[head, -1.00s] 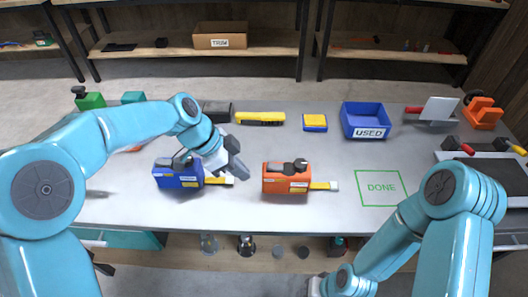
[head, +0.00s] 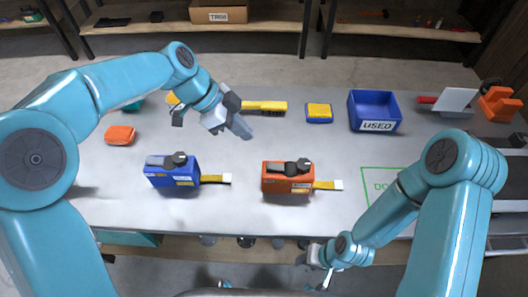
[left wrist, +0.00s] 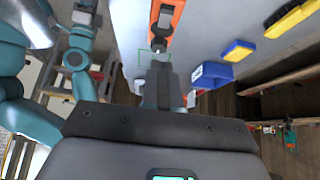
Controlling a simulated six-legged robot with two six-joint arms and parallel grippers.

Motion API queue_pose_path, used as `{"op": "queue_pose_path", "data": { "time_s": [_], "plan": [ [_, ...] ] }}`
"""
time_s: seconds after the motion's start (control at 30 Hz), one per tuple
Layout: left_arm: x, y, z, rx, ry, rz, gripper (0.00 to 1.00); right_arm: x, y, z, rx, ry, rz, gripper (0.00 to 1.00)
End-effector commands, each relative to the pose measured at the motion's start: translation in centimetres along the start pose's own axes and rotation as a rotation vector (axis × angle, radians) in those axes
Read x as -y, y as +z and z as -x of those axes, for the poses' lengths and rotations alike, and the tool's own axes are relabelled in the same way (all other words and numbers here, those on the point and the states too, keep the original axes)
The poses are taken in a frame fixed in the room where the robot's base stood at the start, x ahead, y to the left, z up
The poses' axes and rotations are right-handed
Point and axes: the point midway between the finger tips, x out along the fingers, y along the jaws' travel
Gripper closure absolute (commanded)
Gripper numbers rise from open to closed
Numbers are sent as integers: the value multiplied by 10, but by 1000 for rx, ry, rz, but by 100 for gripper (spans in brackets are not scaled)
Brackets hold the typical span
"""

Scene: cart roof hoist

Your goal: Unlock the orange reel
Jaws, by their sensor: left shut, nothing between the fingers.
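The orange reel (head: 287,180) stands on the grey table near its front edge. A dark lever lies along its top and a yellow strap with a pale end sticks out to the right. My left gripper (head: 243,129) is shut and empty, in the air behind and left of the reel, apart from it. In the left wrist view, the orange reel (left wrist: 170,16) shows at the top, beyond the shut fingers (left wrist: 161,85). My right gripper (head: 319,262) is low, in front of the table's front edge; its finger state is unclear.
A similar blue reel (head: 172,178) stands to the left. A yellow brush (head: 264,107), a yellow-and-blue block (head: 319,113) and the blue USED bin (head: 374,110) are behind. A green DONE outline (head: 364,185) lies right, partly behind my right arm. An orange block (head: 120,135) lies left.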

Motion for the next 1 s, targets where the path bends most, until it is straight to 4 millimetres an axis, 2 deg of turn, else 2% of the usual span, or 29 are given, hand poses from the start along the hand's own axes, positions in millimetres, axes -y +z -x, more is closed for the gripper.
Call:
{"op": "queue_pose_path", "data": {
  "time_s": [0.4, 0.53, 0.67, 1.0],
  "plan": [
    [-6, 0, 0, 0, 0, -1, 100, 0, 0, 0, 0, 0, 0, 57],
    [-6, 0, -7, 0, 2, -1, 100, 1, 0, 2, 0, 0, 0, 57],
    [-6, -1, -27, 0, 5, 0, 100, 2, 0, 5, 0, 0, 0, 57],
    [-3, -1, -99, 1, 4, 0, 100, 6, 0, 17, 0, 0, 0, 57]
  ]
}}
